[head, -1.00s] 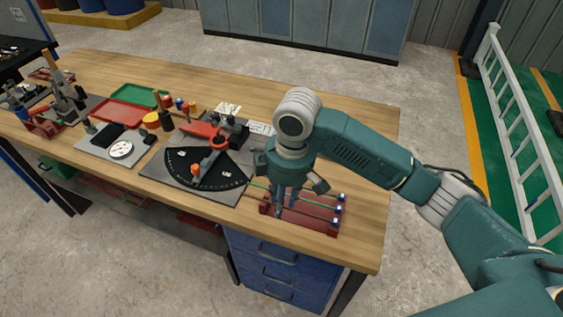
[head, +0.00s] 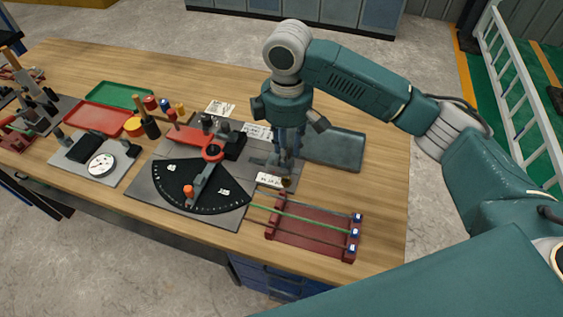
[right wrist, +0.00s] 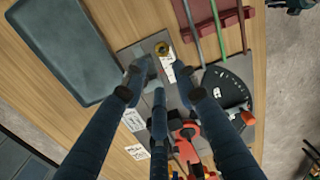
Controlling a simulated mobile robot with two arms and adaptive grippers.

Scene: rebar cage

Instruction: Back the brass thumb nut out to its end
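The brass thumb nut (head: 286,183) is a small, dark gold piece at the front right of a grey plate, beside a white label. In the right wrist view it (right wrist: 161,48) lies just beyond my fingertips, apart from them. My right gripper (head: 284,162) hangs fingers down over the grey plate, slightly behind the nut. In the right wrist view its fingers (right wrist: 160,86) are spread with nothing between them. The nut's thread is too small to make out. My left gripper is not in view.
A dark red rack with rods (head: 312,228) stands at the front right. A grey-green pad (head: 333,150) lies right of the gripper. Trays (head: 97,119) are further left. Bench wood at the right is clear.

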